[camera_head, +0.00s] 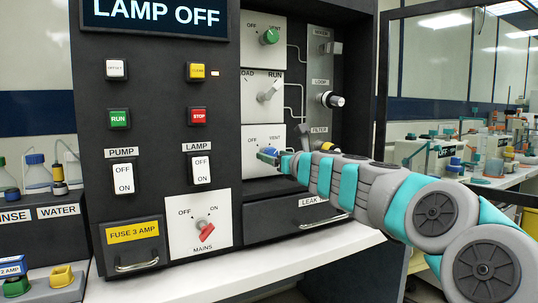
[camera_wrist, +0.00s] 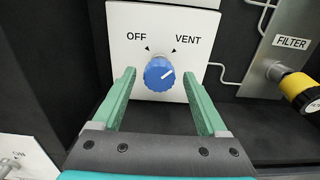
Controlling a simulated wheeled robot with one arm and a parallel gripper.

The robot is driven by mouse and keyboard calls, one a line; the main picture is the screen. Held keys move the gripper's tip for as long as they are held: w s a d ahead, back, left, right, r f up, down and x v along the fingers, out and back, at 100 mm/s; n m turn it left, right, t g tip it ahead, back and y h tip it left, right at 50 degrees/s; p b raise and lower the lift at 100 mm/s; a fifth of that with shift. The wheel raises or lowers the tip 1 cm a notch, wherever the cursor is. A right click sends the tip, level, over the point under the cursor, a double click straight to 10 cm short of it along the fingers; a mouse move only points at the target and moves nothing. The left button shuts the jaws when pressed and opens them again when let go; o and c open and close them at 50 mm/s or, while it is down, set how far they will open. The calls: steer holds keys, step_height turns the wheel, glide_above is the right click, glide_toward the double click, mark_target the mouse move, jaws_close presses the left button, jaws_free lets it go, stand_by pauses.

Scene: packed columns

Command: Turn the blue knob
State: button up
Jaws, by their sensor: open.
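The blue knob (camera_wrist: 159,74) sits on a white plate (camera_wrist: 130,15) marked OFF on the left and VENT on the right. Its white pointer line is tilted up and to the right, toward VENT. My gripper (camera_wrist: 159,80) is open, with one green finger on each side of the knob and clear gaps between. In the head view my gripper (camera_head: 277,158) is at the lowest of three knob plates, and its fingers hide most of the blue knob there.
A green knob (camera_head: 270,36) and a grey LOAD/RUN knob (camera_head: 268,91) are above. A yellow filter fitting (camera_wrist: 300,90) is right of the plate. A red MAINS knob (camera_head: 204,230) is lower left, and the LEAK drawer (camera_head: 300,214) is below.

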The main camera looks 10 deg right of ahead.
mark_target(273, 155)
steer(key=shift+x, duration=1.6)
jaws_close()
